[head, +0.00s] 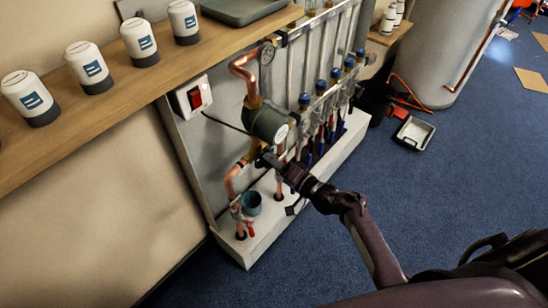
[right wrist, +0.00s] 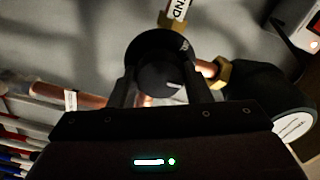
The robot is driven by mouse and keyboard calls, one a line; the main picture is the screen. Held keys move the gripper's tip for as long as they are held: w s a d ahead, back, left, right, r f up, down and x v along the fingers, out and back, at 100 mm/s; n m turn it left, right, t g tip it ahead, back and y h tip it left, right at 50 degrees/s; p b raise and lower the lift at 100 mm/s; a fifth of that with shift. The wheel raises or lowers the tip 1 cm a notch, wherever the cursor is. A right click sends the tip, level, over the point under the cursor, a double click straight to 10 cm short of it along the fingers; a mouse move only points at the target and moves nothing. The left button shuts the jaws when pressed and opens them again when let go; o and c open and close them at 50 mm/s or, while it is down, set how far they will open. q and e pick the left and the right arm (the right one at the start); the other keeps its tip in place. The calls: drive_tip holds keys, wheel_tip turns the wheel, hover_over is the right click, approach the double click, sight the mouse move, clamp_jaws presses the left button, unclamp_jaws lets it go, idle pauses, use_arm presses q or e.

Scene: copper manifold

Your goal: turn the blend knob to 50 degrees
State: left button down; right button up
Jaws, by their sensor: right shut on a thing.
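The blend knob (right wrist: 161,77) is a round black knob with a short pale mark on its face, in front of a dark dial plate. In the right wrist view it sits between the two fingers of my right gripper (right wrist: 165,92), which is shut on it. In the head view my right gripper (head: 266,160) reaches the copper pipework just below the grey pump, and the knob is hidden there. The angle scale is too dark to read. A white tag with black letters (right wrist: 179,10) hangs above the knob. My left gripper is not in view.
The grey pump (head: 268,123) is close above my right gripper. Copper pipes (head: 243,72), a red switch box (head: 190,97) and several blue-capped valves (head: 305,99) crowd the panel. A wooden shelf (head: 150,80) runs along the left. Blue floor (head: 430,190) lies free to the right.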

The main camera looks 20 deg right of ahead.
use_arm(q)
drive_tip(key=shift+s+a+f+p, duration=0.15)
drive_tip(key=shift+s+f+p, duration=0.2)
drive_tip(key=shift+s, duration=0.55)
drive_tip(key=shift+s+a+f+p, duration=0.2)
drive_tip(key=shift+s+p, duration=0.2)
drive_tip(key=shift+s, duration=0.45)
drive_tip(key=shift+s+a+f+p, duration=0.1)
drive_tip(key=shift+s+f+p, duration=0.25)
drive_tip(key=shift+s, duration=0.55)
use_arm(e)
drive_tip(key=shift+m, duration=2.1)
drive_tip(key=o, duration=1)
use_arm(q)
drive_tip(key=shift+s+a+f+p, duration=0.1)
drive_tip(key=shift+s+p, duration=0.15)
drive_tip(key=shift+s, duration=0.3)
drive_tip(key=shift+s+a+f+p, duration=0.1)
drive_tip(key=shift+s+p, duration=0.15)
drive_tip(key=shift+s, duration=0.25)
use_arm(e)
drive_tip(key=v, duration=0.7)
drive_tip(key=shift+s+d, duration=0.25)
drive_tip(key=shift+s, duration=0.05)
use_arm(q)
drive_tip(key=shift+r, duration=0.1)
